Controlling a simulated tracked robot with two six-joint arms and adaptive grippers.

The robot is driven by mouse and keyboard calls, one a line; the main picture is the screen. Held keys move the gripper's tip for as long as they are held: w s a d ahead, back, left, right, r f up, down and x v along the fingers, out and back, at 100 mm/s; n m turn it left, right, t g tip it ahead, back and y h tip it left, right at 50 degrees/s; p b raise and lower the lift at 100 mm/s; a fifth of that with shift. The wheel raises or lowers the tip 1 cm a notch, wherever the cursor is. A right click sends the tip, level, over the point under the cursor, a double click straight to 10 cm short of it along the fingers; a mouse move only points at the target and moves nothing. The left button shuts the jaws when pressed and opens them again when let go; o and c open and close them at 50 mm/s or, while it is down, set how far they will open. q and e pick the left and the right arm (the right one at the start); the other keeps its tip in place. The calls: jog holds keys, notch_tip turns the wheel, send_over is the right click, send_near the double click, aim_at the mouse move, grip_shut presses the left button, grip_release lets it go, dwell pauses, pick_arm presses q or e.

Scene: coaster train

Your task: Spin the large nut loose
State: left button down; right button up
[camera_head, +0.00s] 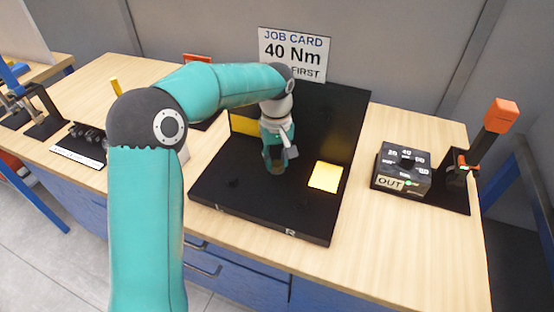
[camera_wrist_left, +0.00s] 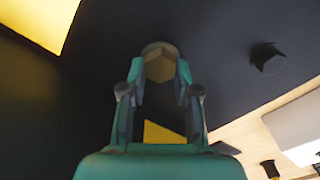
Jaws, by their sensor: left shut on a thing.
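The large nut (camera_wrist_left: 160,66) is a brownish hexagonal piece with a grey rounded rim behind it, seen in the left wrist view. My left gripper (camera_wrist_left: 160,78) has a finger on each side of it and is shut on it. In the head view my left gripper (camera_head: 274,165) points down at the black fixture (camera_head: 262,208), between its upright back panel and its base. The nut is mostly hidden there by the fingers. My right gripper is not in view.
A smaller dark hexagonal piece (camera_wrist_left: 268,58) sits beside the nut. A yellow square (camera_head: 325,177) lies on the fixture's right. A control box (camera_head: 403,168) marked OUT and an orange-topped tool (camera_head: 500,116) stand right. A job card (camera_head: 293,54) reads 40 Nm. The front right table is clear.

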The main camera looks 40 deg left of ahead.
aim_at(276, 162)
pick_arm(q)
jog(key=n, duration=0.4)
jog(key=shift+b, duration=0.3)
jog(key=shift+s+n, duration=0.1)
jog(key=shift+n, duration=0.2)
jog(key=c, duration=0.8)
grip_release()
jog(key=shift+f, duration=0.1)
jog(key=shift+c, duration=0.2)
notch_tip(276, 162, up, 12)
